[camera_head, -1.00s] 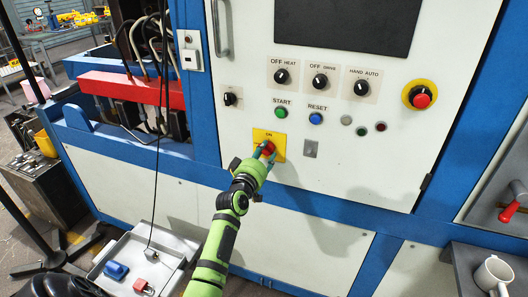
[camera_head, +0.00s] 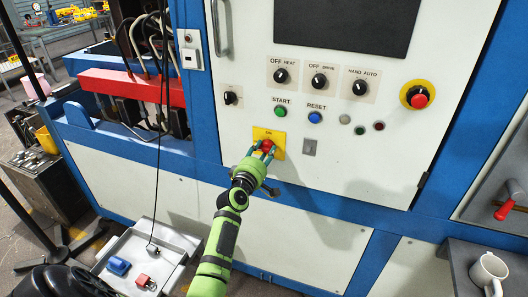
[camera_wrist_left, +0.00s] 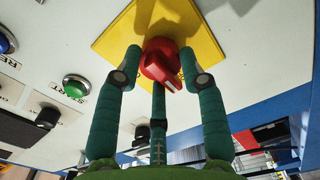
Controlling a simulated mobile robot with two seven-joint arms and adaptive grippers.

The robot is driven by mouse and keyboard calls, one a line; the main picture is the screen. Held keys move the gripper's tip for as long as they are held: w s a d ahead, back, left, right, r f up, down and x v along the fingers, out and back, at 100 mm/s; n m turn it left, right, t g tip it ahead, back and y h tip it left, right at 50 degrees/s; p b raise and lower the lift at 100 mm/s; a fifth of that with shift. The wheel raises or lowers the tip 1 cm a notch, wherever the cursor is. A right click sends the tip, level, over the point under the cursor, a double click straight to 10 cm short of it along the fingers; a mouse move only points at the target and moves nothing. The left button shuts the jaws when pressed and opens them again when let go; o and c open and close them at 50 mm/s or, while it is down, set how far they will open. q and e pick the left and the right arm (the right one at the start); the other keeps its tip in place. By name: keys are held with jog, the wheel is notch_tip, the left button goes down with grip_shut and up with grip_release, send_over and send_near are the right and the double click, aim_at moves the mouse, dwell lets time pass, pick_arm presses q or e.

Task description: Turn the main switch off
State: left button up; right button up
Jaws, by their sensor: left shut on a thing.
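The main switch is a red rotary knob (camera_head: 267,145) on a yellow plate (camera_head: 262,133) low on the white machine panel. My left gripper (camera_head: 265,153) comes up from below, with its fingers around the knob. In the left wrist view the red knob (camera_wrist_left: 160,60) sits between the teal fingertips of my left gripper (camera_wrist_left: 158,72), which is shut on it. The knob's grip bar points down and to the right in that view. The yellow plate (camera_wrist_left: 200,35) is behind it. My right gripper is not in view.
The green START button (camera_head: 280,111), blue RESET button (camera_head: 315,117) and several black selector knobs are above the switch. A red emergency button on yellow (camera_head: 418,97) is at the right. A grey tray (camera_head: 175,248) stands lower left, and a white mug (camera_head: 488,270) lower right.

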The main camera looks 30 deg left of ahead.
pick_arm(q)
jog(key=shift+a+r+n, duration=0.3)
jog(key=shift+r, duration=0.15)
jog(key=o, duration=0.9)
jog(key=shift+o, duration=1.2)
jog(key=shift+f, duration=0.3)
jog(key=shift+s+d+f, duration=0.1)
jog(key=shift+s+d, duration=0.15)
jog(key=shift+s, duration=0.15)
jog(key=v, duration=1.1)
jog(key=shift+s, duration=0.1)
